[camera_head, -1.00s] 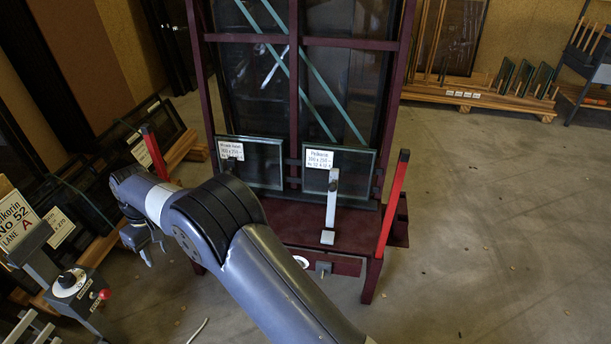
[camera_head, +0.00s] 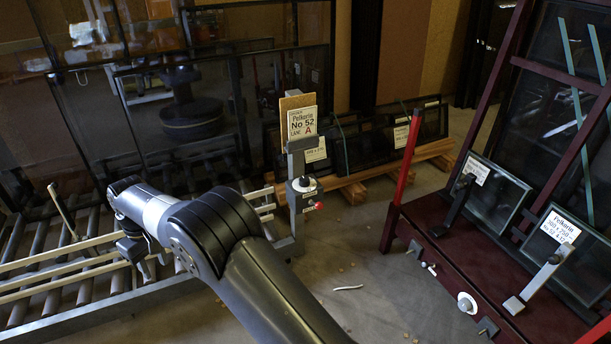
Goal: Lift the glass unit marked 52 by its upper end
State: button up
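Two small glass panes stand on the dark red tilting frame (camera_head: 446,243) at the right. The right pane (camera_head: 580,268) has a white label (camera_head: 560,228) that reads Pelkorin, with small print that seems to include 52. A grey clamp (camera_head: 540,280) stands before it. The left pane (camera_head: 497,200) has a label too small to read and a darker clamp (camera_head: 457,203) before it. My gripper (camera_head: 153,268) hangs at the left over the roller conveyor, far from both panes. Its small fingers look apart, with nothing seen between them.
A control post (camera_head: 302,190) with a sign (camera_head: 302,122) reading Pelkorin No 52 Lane A stands mid-picture. A red post (camera_head: 408,158) edges the frame. Floor (camera_head: 385,290) between post and frame is mostly clear.

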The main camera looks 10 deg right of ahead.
aim_at(586, 274)
jog(key=k+l+u, duration=0.15)
jog(key=u, duration=0.3)
jog(key=k+l+u, duration=0.15)
jog(key=u, duration=0.3)
jog(key=k+u, duration=0.25)
jog(key=u, duration=0.2)
jog(key=k+u, duration=0.8)
jog(key=k+j+u, duration=0.25)
jog(key=k+u, duration=0.15)
jog(key=k+l+u, duration=0.25)
jog(key=k+u, duration=0.75)
jog(key=k+j+u, duration=0.15)
jog(key=k+u, duration=0.35)
jog(key=k+z, duration=0.1)
jog(key=z, duration=0.3)
jog(key=k+z, duration=0.15)
jog(key=z, duration=0.3)
jog(key=k+l+z, duration=0.1)
jog(key=z, duration=4.3)
